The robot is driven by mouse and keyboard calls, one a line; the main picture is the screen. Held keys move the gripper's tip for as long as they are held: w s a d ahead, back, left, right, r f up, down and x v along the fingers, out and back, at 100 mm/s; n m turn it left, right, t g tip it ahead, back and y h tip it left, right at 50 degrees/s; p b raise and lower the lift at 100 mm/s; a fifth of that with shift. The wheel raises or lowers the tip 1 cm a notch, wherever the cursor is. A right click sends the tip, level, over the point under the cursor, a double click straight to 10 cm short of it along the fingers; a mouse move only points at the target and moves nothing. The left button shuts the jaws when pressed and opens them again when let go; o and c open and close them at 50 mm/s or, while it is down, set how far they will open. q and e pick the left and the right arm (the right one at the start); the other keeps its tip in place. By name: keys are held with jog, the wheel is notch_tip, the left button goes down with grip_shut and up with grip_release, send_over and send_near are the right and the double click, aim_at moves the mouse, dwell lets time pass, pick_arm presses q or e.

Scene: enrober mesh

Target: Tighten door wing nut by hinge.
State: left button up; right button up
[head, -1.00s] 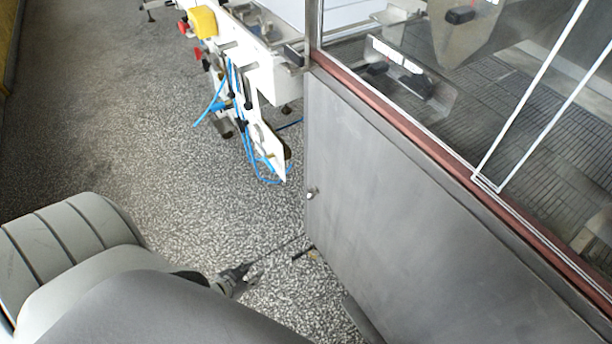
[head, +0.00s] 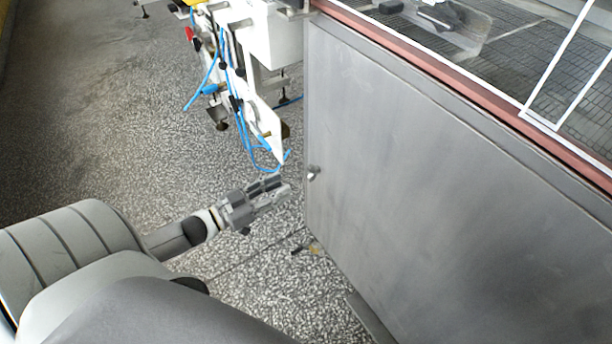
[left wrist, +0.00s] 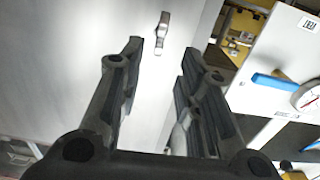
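The wing nut (head: 313,173) is a small metal piece near the left edge of the grey door panel (head: 430,190) in the head view. In the left wrist view the wing nut (left wrist: 162,33) stands out from the pale panel, upright and two-lobed, just beyond the fingertips. My left gripper (head: 282,186) points at it from the left, a short gap away. In the left wrist view the left gripper (left wrist: 162,55) has its fingers apart with nothing between them. The hinge cannot be made out. My right gripper is out of view.
White machine parts (head: 262,130) with blue hoses (head: 236,110) stand behind the gripper, left of the panel. A reddish-brown rail (head: 440,70) runs along the panel's top under a glazed part.

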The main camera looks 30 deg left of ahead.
aim_at(308, 173)
pick_arm(q)
jog(key=b+x, duration=0.1)
jog(key=x, duration=0.5)
jog(key=shift+w, duration=0.2)
jog(key=shift+b+x, duration=0.3)
jog(key=shift+x, duration=0.6)
jog(key=shift+w+d, duration=0.2)
jog(key=shift+w, duration=0.2)
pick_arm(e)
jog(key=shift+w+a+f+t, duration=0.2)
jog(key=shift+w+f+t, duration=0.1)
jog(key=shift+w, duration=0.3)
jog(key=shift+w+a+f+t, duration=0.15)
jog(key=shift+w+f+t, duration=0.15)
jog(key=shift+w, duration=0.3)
pick_arm(q)
grip_shut()
